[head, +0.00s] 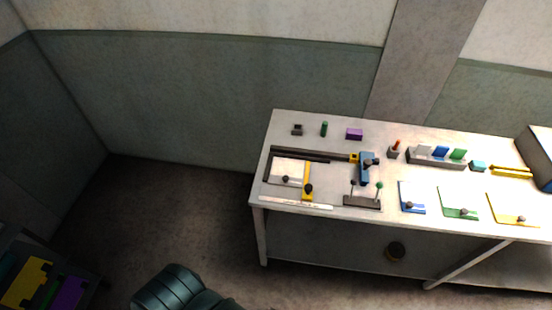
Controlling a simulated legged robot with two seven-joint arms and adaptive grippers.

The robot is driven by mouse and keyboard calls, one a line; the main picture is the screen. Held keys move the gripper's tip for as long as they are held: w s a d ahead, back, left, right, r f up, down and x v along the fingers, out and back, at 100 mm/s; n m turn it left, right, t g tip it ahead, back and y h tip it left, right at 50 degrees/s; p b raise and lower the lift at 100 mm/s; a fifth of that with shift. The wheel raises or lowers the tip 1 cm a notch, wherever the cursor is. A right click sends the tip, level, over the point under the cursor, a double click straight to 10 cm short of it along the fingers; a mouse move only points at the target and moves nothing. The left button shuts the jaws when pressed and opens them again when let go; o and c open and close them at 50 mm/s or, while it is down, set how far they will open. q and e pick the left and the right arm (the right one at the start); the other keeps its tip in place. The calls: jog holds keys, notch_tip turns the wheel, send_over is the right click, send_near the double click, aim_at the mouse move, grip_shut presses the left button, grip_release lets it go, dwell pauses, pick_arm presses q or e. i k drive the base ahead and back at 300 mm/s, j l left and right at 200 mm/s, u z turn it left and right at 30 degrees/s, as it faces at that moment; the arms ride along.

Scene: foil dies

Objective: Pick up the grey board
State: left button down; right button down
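A pale grey board (290,166) with a dark knob lies flat at the left end of the white table, inside a dark angled frame. A yellow bar (307,180) stands along its right side. It is the plate that best fits the grey board, but its colour is close to the tabletop. Other knobbed plates lie to the right: one blue-edged (411,197), one green-edged (459,203) and one yellow-edged (512,209). Neither of my grippers can be made out in the head view.
The white table (340,215) stands against the wall. A slotted rack (436,163) holds small coloured plates. A purple block (354,134) and a dark stand with two knobbed pins (362,202) are nearby. A dark surface with yellow and purple pieces (27,282) is lower left.

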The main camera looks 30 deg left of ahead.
aim_at(285, 171)
jog(key=u, duration=0.95)
